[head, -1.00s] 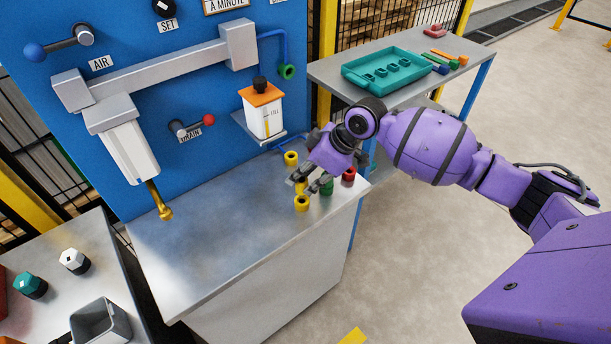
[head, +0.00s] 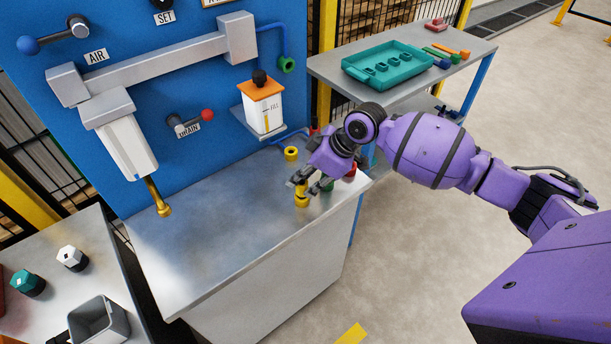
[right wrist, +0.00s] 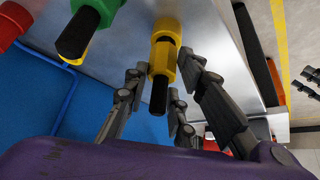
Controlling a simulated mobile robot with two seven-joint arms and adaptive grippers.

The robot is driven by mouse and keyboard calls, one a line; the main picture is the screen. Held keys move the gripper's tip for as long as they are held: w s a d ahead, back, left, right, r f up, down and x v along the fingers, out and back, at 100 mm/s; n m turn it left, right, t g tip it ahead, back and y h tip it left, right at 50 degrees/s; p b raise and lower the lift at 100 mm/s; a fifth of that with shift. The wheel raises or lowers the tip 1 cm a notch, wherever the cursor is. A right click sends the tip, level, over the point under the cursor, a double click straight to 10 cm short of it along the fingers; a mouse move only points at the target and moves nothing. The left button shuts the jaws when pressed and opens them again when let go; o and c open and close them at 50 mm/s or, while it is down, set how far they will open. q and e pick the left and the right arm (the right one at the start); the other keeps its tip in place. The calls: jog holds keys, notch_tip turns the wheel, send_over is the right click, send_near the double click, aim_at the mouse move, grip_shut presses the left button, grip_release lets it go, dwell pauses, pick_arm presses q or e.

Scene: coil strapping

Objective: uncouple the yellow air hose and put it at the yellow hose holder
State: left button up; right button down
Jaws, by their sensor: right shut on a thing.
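My right gripper (head: 309,187) is over the front right of the steel bench, shut on a yellow hose end (head: 301,189). In the right wrist view, the yellow hose end with a black tip (right wrist: 161,62) sits between the fingers of the right gripper (right wrist: 155,100). Directly below it is a yellow round fitting (head: 302,202) near the bench's front edge. The two are in line and seem to touch; I cannot tell whether one is seated in the other. Another yellow ring (head: 291,154) stands farther back, with its top open. I cannot tell which is the holder. My left gripper is out of view.
A green fitting with a black end (right wrist: 88,25) and a red fitting (head: 350,172) stand close by. A white canister with an orange top (head: 263,112) is on a ledge behind. The steel bench (head: 215,235) is clear to the left.

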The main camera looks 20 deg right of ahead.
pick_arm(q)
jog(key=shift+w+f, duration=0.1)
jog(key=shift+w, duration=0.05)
pick_arm(e)
jog(key=shift+f, duration=0.3)
jog(key=shift+f, duration=0.25)
jog(key=c, duration=1.5)
grip_release()
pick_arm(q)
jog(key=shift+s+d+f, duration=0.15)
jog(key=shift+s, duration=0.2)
pick_arm(e)
jog(key=shift+o, duration=0.6)
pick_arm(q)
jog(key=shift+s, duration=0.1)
